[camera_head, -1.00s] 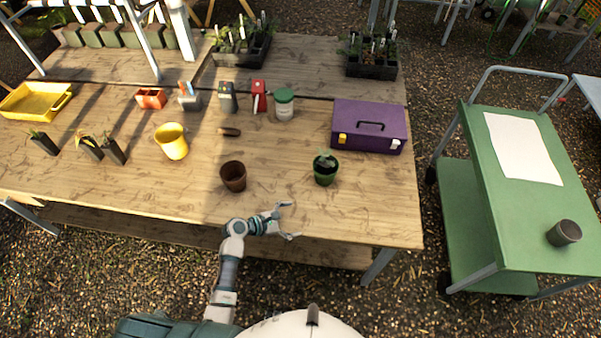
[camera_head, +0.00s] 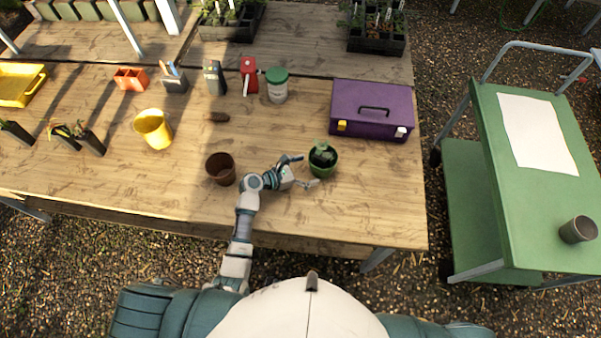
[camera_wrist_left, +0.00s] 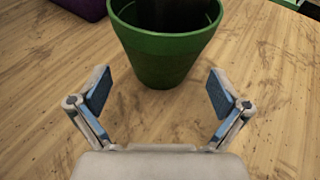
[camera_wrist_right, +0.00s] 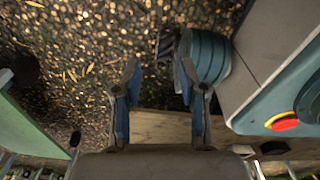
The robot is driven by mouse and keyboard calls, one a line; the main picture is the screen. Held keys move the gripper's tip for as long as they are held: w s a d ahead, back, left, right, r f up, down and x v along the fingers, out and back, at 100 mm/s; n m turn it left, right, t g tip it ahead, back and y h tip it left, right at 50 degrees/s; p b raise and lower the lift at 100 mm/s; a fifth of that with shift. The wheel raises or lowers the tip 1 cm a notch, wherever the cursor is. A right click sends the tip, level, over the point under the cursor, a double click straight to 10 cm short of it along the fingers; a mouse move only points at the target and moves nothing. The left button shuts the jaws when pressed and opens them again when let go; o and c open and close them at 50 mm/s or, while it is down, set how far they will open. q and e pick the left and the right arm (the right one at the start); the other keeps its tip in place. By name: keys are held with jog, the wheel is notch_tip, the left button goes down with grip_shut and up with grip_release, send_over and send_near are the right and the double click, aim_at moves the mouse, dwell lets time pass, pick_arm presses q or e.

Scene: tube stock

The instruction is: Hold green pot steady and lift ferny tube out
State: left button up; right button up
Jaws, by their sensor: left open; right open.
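The green pot (camera_head: 322,168) stands upright on the front right of the wooden bench, with something green showing at its top. My left gripper (camera_head: 308,171) is open just left of it. In the left wrist view the pot (camera_wrist_left: 165,58) is just ahead of the open fingers (camera_wrist_left: 160,90), which appear not to touch it; its inside is dark. Dark tubes with small plants (camera_head: 90,142) are at the bench's left; I cannot tell whether one is the ferny tube. My right gripper (camera_wrist_right: 158,78) is open and empty, away from the pot, with gravel in view behind it.
A brown pot (camera_head: 221,168) stands left of my left gripper. A yellow bucket (camera_head: 154,129) is farther left. A purple toolbox (camera_head: 371,110) and a green-lidded jar (camera_head: 277,86) are behind the green pot. A green cart (camera_head: 480,200) is right of the bench.

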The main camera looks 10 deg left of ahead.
aim_at(319, 167)
pick_arm(q)
jog(key=x, duration=0.3)
jog(key=shift+d+r, duration=0.1)
jog(key=shift+d, duration=0.05)
jog(key=shift+w+d+f, duration=0.25)
jog(key=shift+w+d, duration=0.1)
jog(key=shift+d, duration=0.15)
jog(key=c, duration=0.7)
jog(key=shift+o, duration=0.2)
